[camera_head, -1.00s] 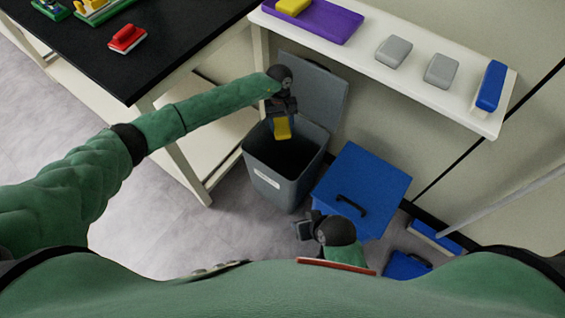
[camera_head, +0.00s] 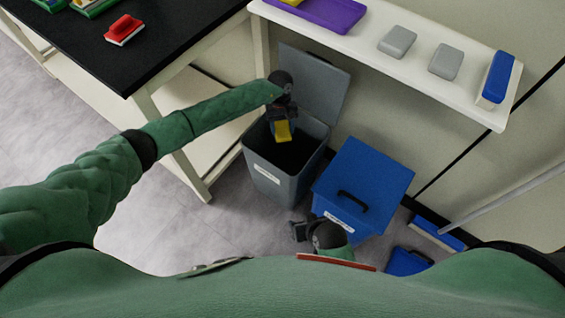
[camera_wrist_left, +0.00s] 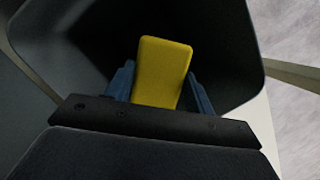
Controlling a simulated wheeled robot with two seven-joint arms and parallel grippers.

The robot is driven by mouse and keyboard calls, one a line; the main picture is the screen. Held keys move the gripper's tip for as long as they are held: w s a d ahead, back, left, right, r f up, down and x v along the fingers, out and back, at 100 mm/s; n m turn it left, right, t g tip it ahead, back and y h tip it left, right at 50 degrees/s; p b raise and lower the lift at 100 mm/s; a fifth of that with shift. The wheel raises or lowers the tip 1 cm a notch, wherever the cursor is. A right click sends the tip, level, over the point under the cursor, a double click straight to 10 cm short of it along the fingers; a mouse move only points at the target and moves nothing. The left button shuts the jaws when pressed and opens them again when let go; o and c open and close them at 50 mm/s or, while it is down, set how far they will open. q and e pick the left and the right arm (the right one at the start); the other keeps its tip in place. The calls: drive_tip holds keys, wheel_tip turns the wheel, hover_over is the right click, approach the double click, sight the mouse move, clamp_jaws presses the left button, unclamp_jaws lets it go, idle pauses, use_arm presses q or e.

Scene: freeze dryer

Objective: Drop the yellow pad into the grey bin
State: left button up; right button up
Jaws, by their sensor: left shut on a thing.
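The yellow pad (camera_head: 283,131) is held in my left gripper (camera_head: 281,124), over the open mouth of the grey bin (camera_head: 275,181). In the left wrist view the pad (camera_wrist_left: 161,72) sits between the two blue fingers of my left gripper (camera_wrist_left: 160,88), which are shut on it. The dark inside of the bin (camera_wrist_left: 225,70) lies around and beyond the pad there. The bin's lid (camera_head: 315,85) stands raised at the back. My right gripper (camera_head: 299,231) is low in the head view, in front of the blue bin, and its fingers are too unclear to judge.
A closed blue bin (camera_head: 362,185) stands right of the grey bin. A white shelf (camera_head: 470,108) above carries a purple tray (camera_head: 330,13), two grey blocks and a blue block (camera_head: 497,77). A black-topped table (camera_head: 165,45) with a red block (camera_head: 123,29) is at upper left.

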use_arm(q)
drive_tip(key=o, duration=1)
drive_tip(key=shift+w+r, duration=0.2)
drive_tip(key=shift+r, duration=0.15)
drive_tip(key=b+v, duration=0.1)
drive_tip(key=v, duration=0.6)
drive_tip(key=shift+s, duration=0.1)
use_arm(e)
drive_tip(key=shift+t, duration=0.3)
wheel_tip(320, 180, down, 5)
drive_tip(key=shift+a+f, duration=0.1)
drive_tip(key=shift+r, duration=0.2)
